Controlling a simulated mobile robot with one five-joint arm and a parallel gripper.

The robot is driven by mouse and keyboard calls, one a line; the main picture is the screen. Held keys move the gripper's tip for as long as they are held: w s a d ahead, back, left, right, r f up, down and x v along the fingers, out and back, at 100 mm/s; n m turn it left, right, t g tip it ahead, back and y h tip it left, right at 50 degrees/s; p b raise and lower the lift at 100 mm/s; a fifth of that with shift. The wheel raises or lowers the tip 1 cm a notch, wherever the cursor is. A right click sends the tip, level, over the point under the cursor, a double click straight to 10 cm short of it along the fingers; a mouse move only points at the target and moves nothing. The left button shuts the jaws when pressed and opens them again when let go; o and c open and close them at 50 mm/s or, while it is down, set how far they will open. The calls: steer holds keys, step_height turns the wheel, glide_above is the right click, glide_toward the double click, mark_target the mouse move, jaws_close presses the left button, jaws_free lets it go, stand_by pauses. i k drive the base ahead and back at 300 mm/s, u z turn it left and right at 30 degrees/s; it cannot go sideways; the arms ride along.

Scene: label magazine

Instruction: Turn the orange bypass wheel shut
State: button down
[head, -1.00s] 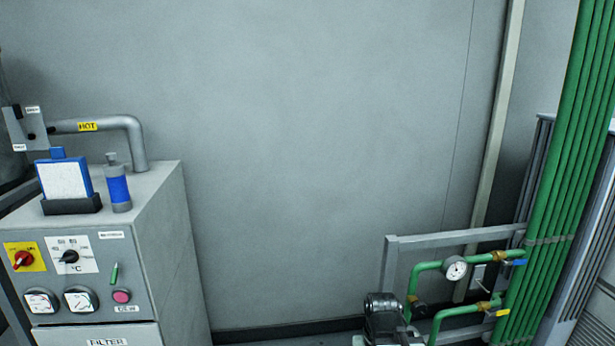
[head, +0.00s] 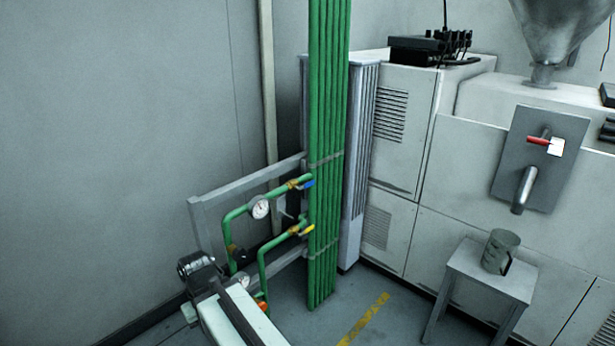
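A small orange part (head: 262,305) shows low on the green pipework, at the foot of the lower pipe loop (head: 262,268). It is partly hidden behind a pale beam-like block, so I cannot tell for sure that it is the bypass wheel or how it is turned. A blue-handled valve (head: 307,184) and a yellow-handled valve (head: 306,230) sit above it on brass fittings. A round gauge (head: 260,208) is on the upper pipe. My gripper is not in view.
A stool (head: 490,270) with a metal jug (head: 500,250) stands right. Floor with a yellow stripe (head: 362,318) is open between.

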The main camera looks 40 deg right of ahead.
mark_target(263, 306)
steer(key=u, duration=0.6)
steer(key=k, duration=1.05)
steer(key=u, duration=0.25)
steer(key=i, duration=1.45)
steer(key=u, duration=0.05)
